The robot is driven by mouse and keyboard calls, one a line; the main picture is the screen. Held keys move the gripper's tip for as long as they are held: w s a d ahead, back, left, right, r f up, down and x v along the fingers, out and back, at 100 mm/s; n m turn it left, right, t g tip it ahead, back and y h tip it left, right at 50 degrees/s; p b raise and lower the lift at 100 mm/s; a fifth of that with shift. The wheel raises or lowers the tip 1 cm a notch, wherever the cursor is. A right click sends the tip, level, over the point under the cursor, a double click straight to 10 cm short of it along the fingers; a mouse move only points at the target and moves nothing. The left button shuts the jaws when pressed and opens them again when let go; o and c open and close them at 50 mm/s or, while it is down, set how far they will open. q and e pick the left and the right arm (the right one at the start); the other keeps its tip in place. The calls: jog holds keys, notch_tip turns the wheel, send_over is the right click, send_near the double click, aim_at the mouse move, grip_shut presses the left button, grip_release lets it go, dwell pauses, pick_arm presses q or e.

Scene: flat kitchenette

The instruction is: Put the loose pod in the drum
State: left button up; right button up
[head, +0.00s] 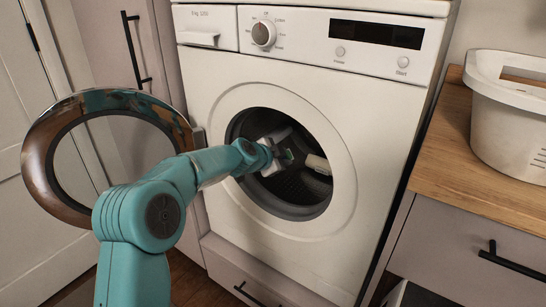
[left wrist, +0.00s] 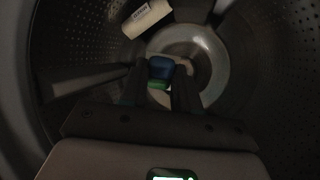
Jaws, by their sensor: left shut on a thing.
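My left gripper (head: 291,157) reaches through the open round door of the washing machine and is inside the dark drum (head: 316,190). In the left wrist view, its two dark fingers (left wrist: 161,76) are shut on a small pod (left wrist: 160,67), blue on top with green below. The pod is in front of the bright round back of the drum (left wrist: 205,50). I cannot tell whether the pod touches the drum wall. The pod cannot be made out clearly in the head view. My right gripper is not in view.
The washer door (head: 40,165) stands open to the left. The washer's white front (head: 375,110) surrounds the opening. A white basket (head: 510,125) stands on the wooden counter (head: 455,165) at right.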

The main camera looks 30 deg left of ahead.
pick_arm(q)
jog(key=w+f+p, duration=0.2)
jog(key=w+p, duration=0.5)
jog(key=w, duration=0.1)
jog(key=shift+w+d, duration=0.35)
jog(key=shift+w, duration=0.05)
jog(key=o, duration=0.8)
jog(key=shift+r, duration=0.1)
